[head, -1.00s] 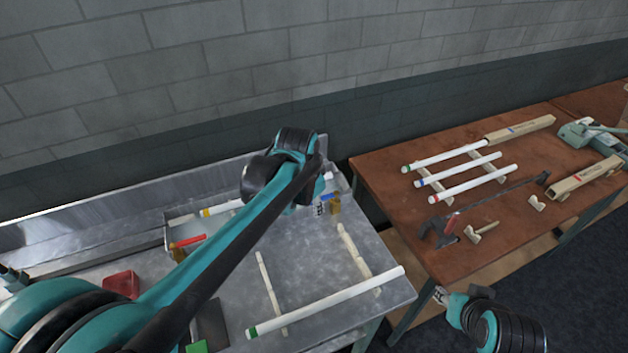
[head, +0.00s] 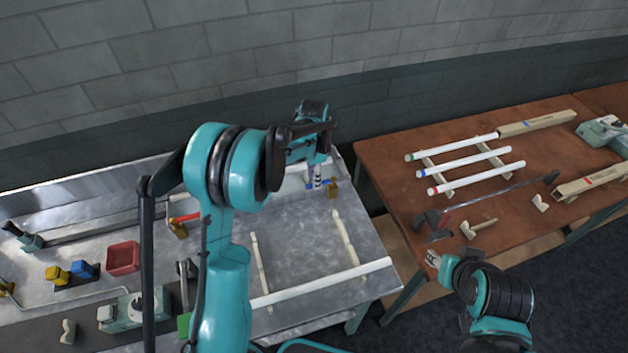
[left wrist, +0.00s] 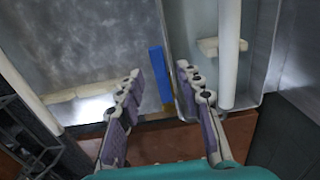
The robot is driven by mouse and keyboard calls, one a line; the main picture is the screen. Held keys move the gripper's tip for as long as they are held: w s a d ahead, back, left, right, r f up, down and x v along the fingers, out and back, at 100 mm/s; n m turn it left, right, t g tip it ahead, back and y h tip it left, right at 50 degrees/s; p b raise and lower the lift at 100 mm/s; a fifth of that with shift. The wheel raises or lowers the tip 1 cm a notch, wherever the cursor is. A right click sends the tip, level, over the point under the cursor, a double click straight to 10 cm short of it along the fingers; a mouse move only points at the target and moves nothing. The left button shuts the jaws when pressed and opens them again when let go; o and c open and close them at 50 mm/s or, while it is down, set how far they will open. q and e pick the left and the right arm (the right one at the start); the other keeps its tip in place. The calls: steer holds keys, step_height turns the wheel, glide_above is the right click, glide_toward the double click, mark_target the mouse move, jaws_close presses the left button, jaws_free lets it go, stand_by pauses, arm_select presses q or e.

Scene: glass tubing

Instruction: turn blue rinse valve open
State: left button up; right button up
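The blue rinse valve's handle (left wrist: 161,75) is a straight blue bar between the fingers of my open left gripper (left wrist: 160,84) in the left wrist view. It lies closer to the right finger; whether they touch is unclear. In the head view my left gripper (head: 318,176) is at the sink's far right corner, by the blue handle (head: 328,182) and a brass-coloured body (head: 333,190). The gripper partly hides the valve there. My right gripper (head: 434,260) hangs between the benches, away from the valve, with its finger opening too small to judge.
A red-handled valve (head: 184,218) is left along the steel bench (head: 290,235). A long white tube (head: 325,281) lies across supports at the front. The wooden table (head: 390,160) at right holds several tubes.

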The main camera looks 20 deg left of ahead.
arm_select(q)
steer(key=shift+f, duration=0.9)
jaws_close()
